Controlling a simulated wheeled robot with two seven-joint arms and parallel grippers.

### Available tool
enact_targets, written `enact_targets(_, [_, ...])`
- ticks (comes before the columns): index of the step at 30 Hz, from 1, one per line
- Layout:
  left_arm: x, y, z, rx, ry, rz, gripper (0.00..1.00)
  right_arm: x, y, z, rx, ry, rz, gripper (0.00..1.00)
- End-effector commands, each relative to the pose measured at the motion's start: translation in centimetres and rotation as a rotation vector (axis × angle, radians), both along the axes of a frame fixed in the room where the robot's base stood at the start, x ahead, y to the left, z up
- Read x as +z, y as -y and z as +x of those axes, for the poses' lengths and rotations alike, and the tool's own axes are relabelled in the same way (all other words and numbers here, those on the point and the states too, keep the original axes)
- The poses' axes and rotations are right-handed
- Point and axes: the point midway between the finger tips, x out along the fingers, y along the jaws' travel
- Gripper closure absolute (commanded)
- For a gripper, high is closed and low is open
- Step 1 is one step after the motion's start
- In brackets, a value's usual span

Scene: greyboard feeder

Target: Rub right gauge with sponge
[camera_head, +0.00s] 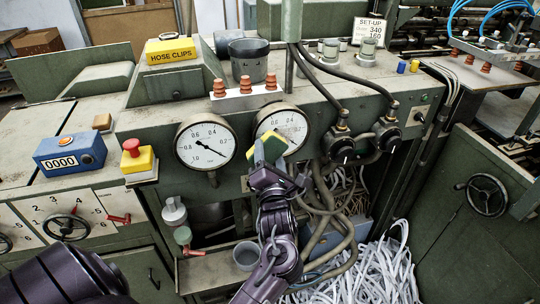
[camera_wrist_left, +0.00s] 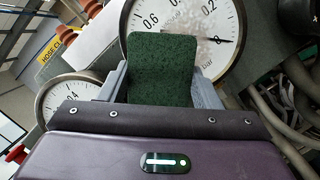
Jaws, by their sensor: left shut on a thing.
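The right gauge (camera_head: 289,123) is a round white dial on the front of the green machine; it also fills the top of the left wrist view (camera_wrist_left: 215,52). A pale, speckled patch shows on its face. My left gripper (camera_head: 268,163) is shut on a green and yellow sponge (camera_head: 270,147). The sponge is in front of the lower left part of the dial and hides it there. In the left wrist view the sponge's dark green side (camera_wrist_left: 162,68) sits between the fingers. I cannot tell whether it touches the glass. My right gripper is out of view.
A left gauge (camera_head: 206,142) is close beside the right one. Hoses and two dark valve knobs (camera_head: 341,149) are to the right. White paper strips (camera_head: 362,268) pile up below. A red button (camera_head: 131,147) is at left.

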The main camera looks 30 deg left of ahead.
Motion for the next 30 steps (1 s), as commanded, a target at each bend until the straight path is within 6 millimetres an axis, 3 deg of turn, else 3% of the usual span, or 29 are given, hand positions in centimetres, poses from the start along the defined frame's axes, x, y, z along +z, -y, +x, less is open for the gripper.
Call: enact_targets(30, [0.0,-1.3,1.2,0.000,0.000,0.000,0.79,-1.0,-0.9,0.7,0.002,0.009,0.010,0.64])
